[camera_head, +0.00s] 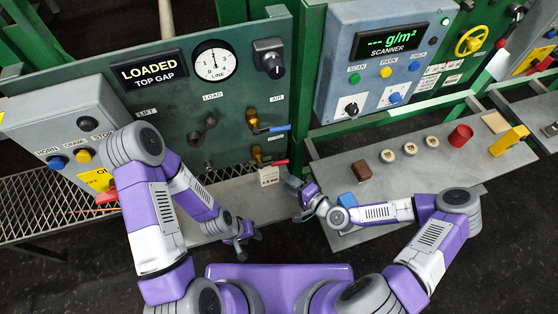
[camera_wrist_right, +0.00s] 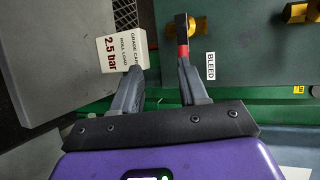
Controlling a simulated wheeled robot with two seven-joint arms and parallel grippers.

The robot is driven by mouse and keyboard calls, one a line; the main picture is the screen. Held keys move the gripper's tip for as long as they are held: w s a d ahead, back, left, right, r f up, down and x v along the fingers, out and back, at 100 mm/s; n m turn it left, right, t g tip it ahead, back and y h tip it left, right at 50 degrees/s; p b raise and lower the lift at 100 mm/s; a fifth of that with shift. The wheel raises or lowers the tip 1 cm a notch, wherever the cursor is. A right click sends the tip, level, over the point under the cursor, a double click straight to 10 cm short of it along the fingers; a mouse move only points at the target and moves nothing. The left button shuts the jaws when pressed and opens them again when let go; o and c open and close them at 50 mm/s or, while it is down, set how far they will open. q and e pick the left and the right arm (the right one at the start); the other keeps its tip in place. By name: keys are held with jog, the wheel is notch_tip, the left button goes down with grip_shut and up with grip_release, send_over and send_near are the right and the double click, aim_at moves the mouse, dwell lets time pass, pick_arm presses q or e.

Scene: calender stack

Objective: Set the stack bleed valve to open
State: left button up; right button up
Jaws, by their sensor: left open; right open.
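The bleed valve (camera_head: 257,154) is a brass fitting with a red-gripped lever (camera_head: 277,162), low on the green panel. In the right wrist view its lever (camera_wrist_right: 182,50) shows beside the BLEED label (camera_wrist_right: 211,66), with brass (camera_wrist_right: 204,8) near the upper edge. My right gripper (camera_head: 297,187) is open just below and right of the lever in the head view. In the wrist view the lever's red end is at the tip of the right-hand finger; I cannot tell whether they touch. My left gripper (camera_head: 244,244) is open and empty, low over the floor.
A "2.5 bar" card (camera_wrist_right: 122,50) stands close to the left-hand finger. A second brass valve with a blue lever (camera_head: 272,129) is above the bleed valve. A grey table (camera_head: 345,190) at right holds a blue block (camera_head: 347,200) and several other objects.

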aim_at(280, 161)
jog(key=shift+m+t, duration=0.5)
jog(key=shift+t, duration=0.3)
jog(key=w+a, duration=0.1)
jog(key=w, duration=0.1)
jog(key=w+a, duration=0.1)
jog(key=w, duration=0.2)
jog(key=w+a+r, duration=0.1)
jog(key=w, duration=0.1)
jog(key=shift+w+a, duration=0.25)
grip_shut()
